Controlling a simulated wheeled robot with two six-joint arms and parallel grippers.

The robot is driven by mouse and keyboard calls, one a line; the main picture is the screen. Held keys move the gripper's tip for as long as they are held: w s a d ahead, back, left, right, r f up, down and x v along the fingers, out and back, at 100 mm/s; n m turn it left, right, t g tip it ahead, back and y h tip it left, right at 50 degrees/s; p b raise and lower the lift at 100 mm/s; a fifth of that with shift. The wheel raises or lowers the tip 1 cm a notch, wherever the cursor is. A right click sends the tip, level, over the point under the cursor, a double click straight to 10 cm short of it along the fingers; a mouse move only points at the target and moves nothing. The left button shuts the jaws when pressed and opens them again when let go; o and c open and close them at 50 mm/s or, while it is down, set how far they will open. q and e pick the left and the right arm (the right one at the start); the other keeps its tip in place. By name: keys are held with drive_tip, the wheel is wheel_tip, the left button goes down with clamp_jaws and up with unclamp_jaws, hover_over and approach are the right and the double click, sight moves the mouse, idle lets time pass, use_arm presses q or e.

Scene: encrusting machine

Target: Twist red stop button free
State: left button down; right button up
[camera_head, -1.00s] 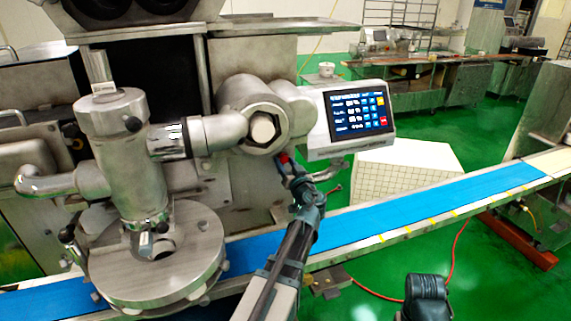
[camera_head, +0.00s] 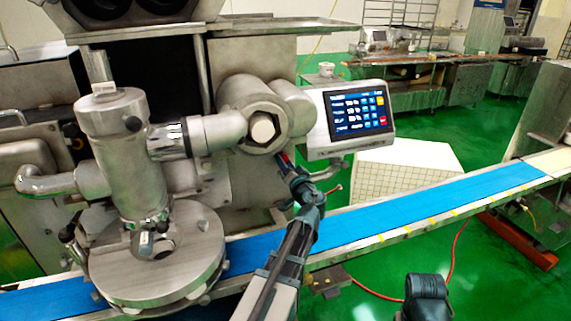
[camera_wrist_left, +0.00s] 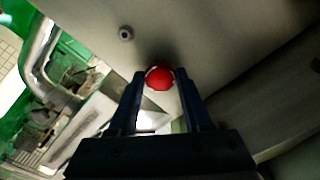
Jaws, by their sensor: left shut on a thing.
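The red stop button (camera_wrist_left: 159,77) sits on the grey metal face of the machine in the left wrist view. My left gripper (camera_wrist_left: 160,85) has one dark finger on each side of it, and it is shut on the button. In the head view my left gripper (camera_head: 289,168) reaches up to the machine below the round pipe joint. Only a small bit of red shows there between the fingers; the rest of the button is hidden. In the head view a dark part of my right arm shows at the bottom right, and its fingers cannot be made out.
A touchscreen panel (camera_head: 358,118) stands just right of and above my left gripper. The steel pipe joint (camera_head: 263,128) is close above it. A conveyor with a blue belt (camera_head: 400,214) runs below. A round steel plate (camera_head: 165,285) is at the left.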

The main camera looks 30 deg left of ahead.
use_arm(q)
drive_tip(key=shift+w+a+m, duration=0.15)
drive_tip(key=shift+m, duration=0.95)
drive_tip(key=shift+c, duration=1.7)
unclamp_jaws()
drive_tip(key=shift+a, duration=0.1)
drive_tip(key=v, duration=1.4)
drive_tip(key=shift+w, duration=0.1)
